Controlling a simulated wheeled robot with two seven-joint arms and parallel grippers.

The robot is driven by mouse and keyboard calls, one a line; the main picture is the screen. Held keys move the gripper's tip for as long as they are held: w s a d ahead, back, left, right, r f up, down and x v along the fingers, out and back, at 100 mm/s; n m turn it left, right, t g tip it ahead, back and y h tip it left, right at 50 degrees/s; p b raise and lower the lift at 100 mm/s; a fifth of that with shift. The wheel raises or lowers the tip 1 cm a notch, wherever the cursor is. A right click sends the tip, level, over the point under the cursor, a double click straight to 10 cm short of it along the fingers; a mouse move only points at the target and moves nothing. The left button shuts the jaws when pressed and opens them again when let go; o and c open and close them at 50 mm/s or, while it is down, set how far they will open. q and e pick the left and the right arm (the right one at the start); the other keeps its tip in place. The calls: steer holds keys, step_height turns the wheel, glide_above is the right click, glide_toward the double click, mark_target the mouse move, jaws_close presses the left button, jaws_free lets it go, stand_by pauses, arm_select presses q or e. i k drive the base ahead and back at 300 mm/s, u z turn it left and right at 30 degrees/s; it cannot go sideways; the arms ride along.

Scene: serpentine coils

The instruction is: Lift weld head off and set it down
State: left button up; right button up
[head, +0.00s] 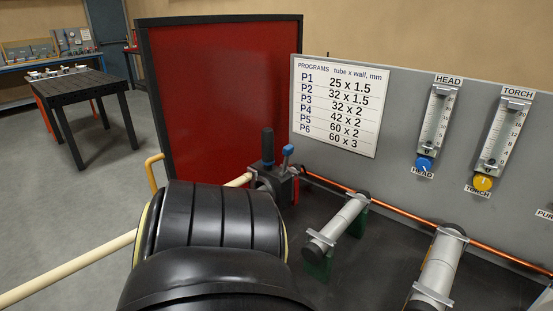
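The weld head (268,181) is a dark block with red on its right side, a black upright handle and a blue-topped lever. A cream tube (75,262) runs from the lower left to the head's left side. A large black segmented form, which looks like one of my arm links, fills the lower middle and hides part of the cream tube and bench. Neither gripper's fingers show in the head view, so no contact with the weld head is visible.
Grey cylinders on brackets (337,224) (437,268) stand on the dark bench (375,262) right of the head. A grey panel (400,135) with a programs chart (337,106) and two flow gauges rises behind. A red screen (222,95) stands behind left. A black table (80,92) is farther left.

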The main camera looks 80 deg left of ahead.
mark_target(264, 171)
steer(key=k, duration=0.45)
steer(key=u, duration=0.8)
